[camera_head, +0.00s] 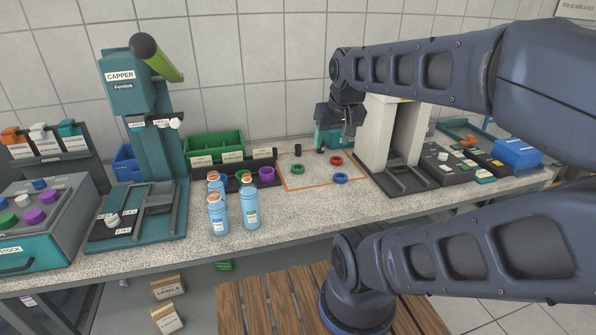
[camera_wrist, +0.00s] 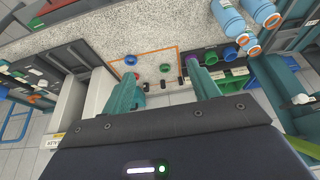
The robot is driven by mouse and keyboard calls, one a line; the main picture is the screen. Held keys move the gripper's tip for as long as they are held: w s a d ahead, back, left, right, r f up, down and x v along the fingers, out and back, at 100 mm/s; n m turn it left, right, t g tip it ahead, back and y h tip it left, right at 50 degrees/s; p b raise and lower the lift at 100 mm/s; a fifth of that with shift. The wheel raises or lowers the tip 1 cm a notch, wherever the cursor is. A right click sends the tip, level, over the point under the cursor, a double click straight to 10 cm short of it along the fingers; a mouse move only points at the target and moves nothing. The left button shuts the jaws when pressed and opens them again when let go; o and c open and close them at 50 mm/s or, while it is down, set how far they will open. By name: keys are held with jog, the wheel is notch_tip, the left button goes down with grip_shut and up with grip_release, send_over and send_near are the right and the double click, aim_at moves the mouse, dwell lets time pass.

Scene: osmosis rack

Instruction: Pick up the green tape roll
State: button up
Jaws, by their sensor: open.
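A green tape roll (camera_head: 297,169) lies flat on the left part of an orange-outlined area of the bench. In the wrist view the green roll (camera_wrist: 164,68) shows in the gap between the fingertips. A red roll (camera_head: 336,160) and a blue roll (camera_head: 340,178) lie to its right in the same area. My gripper (camera_head: 335,142) is above the back of this area, to the right of the green roll. Its teal fingers are apart and empty in the wrist view (camera_wrist: 161,76). How high it is above the bench is hard to tell.
Several blue bottles (camera_head: 250,205) stand left of the outlined area. A dark rack with a purple roll (camera_head: 267,174) stands behind them. A small dark cylinder (camera_head: 298,150) is at the area's back. A grey press-like frame (camera_head: 386,135) stands close to the right.

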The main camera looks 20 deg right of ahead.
dwell(0.4)
jog(key=o, duration=0.5)
jog(key=shift+w, duration=0.15)
jog(key=m+g+h, duration=0.1)
jog(key=m+h, duration=0.2)
jog(key=m, duration=0.5)
send_over(298, 167)
jog(key=s+a, duration=0.2)
jog(key=s, duration=0.1)
notch_tip(298, 167, down, 30)
jog(key=shift+w+a+f, duration=0.1)
jog(key=shift+w+f, duration=0.05)
jog(key=shift+f, duration=0.05)
jog(key=shift+d+x, duration=0.1)
jog(key=shift+x, duration=1.2)
jog(key=shift+d+x, duration=0.15)
jog(key=shift+x, duration=1.2)
